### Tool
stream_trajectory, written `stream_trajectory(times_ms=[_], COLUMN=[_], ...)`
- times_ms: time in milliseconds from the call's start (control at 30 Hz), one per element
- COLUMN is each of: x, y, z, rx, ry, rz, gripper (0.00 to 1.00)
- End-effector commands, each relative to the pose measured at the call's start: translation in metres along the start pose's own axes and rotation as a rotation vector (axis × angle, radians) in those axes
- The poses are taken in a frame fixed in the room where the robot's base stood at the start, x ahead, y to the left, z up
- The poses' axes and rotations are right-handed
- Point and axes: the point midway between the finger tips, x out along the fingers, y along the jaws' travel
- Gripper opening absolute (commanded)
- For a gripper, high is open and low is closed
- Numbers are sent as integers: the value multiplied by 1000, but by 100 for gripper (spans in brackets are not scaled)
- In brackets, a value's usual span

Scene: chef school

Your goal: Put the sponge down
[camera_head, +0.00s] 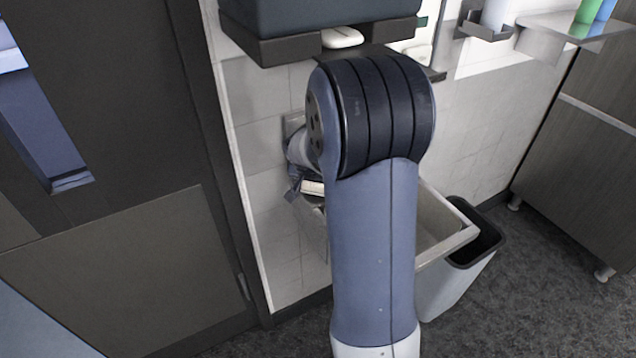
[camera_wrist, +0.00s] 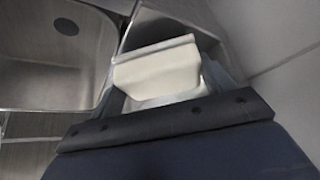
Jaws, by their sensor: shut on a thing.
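A cream, block-shaped sponge (camera_wrist: 157,72) is held between the fingers of my gripper (camera_wrist: 165,82) in the wrist view. My gripper is shut on it. In the head view, a small pale edge that looks like the sponge (camera_head: 312,187) shows at my gripper, left of my arm; my arm hides most of both. A metal sink basin (camera_wrist: 50,60) with a dark round drain lies to the left of the sponge in the wrist view. In the head view the sink (camera_head: 447,222) shows to the right of my arm. Whether the sponge touches anything below is unclear.
A grey bin (camera_head: 462,272) with a dark rim stands on the floor below the sink's right side. A dark wall-mounted box (camera_head: 320,18) hangs above my arm. A dark door (camera_head: 110,120) is at left, a cabinet (camera_head: 590,130) at right. Floor at lower right is clear.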

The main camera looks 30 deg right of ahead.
Motion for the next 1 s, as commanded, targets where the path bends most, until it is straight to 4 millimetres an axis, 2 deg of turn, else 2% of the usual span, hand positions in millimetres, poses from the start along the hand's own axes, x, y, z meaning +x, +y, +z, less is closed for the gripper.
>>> stream_trajectory(times_ms=[33,133,567,600,833,1000], x=[8,12,17,16,16,16], y=[0,-2,-3,-3,-3,-3], z=[5,4,7,6,6,6], rx=[-2,-1,0,0,0,0], ry=[-4,-2,0,0,0,0], rz=[2,0,-1,-1,-1,-1], gripper=[55,55,55,79,98,98])
